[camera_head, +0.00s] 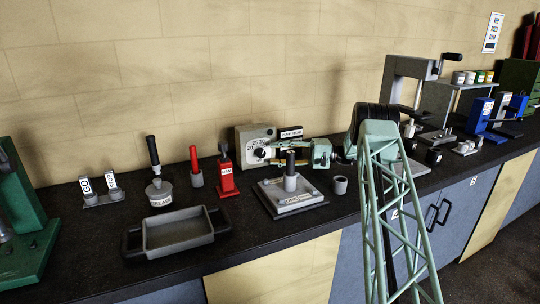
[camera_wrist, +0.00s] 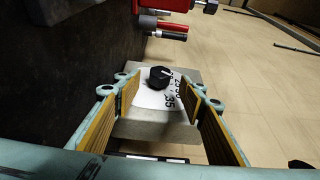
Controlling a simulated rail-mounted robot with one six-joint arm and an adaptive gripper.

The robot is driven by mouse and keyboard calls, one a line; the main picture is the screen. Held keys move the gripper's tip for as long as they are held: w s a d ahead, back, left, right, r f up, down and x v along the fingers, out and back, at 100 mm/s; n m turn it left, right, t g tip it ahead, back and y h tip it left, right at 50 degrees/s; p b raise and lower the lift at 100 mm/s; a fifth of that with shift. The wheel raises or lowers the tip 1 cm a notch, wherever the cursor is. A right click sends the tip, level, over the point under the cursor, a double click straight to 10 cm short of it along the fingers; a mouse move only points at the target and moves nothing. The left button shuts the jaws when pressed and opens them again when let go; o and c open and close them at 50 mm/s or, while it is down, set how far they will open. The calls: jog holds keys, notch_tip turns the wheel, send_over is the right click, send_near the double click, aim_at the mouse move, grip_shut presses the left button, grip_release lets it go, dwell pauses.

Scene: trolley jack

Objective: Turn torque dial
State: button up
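The torque dial is a black knob (camera_wrist: 158,77) on the white, numbered face of a grey box (camera_wrist: 187,72). The box (camera_head: 243,134) stands against the wall in the head view, with a numbered face and the dark knob (camera_head: 260,153) low on it. My gripper (camera_wrist: 163,92) is open, its two orange-padded fingers spread on either side of the knob with a gap to it. In the head view my gripper (camera_head: 272,153) reaches in from the right, close to the face. Whether the fingertips touch the box face is hard to tell.
A red labelled device (camera_head: 226,175) stands left of the box, beside a red-handled tool (camera_head: 195,165). A grey plate with an upright post (camera_head: 290,185) stands in front, below my gripper. A grey tray (camera_head: 178,231) lies front left. A small grey cup (camera_head: 340,185) stands right.

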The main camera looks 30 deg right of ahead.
jog(key=shift+v, duration=1.35)
jog(key=shift+r, duration=0.1)
jog(key=shift+w+a+r+h+p, duration=0.2)
jog(key=shift+a+r+h+p, duration=0.1)
jog(key=shift+a+p, duration=0.1)
jog(key=a+p, duration=0.1)
jog(key=h+p, duration=0.1)
jog(key=a+r+g+h+p, duration=0.1)
jog(key=shift+w+a+r, duration=0.15)
jog(key=shift+w+a, duration=0.2)
jog(key=shift+w, duration=0.05)
jog(key=shift+a+r+h+p, duration=0.3)
jog(key=shift+a+h+p, duration=0.4)
jog(key=shift+p, duration=0.2)
jog(key=n+g+h+p, duration=0.2)
jog(key=n+h+p, duration=0.2)
jog(key=h+p, duration=0.6)
send_near(262, 152)
jog(key=shift+y, duration=0.5)
jog(key=d+r, duration=0.1)
jog(key=s+d+r+p, duration=0.1)
jog(key=r, duration=0.1)
jog(key=shift+s+d+r, duration=0.1)
jog(key=shift+d+r, duration=0.15)
jog(key=shift+d, duration=0.05)
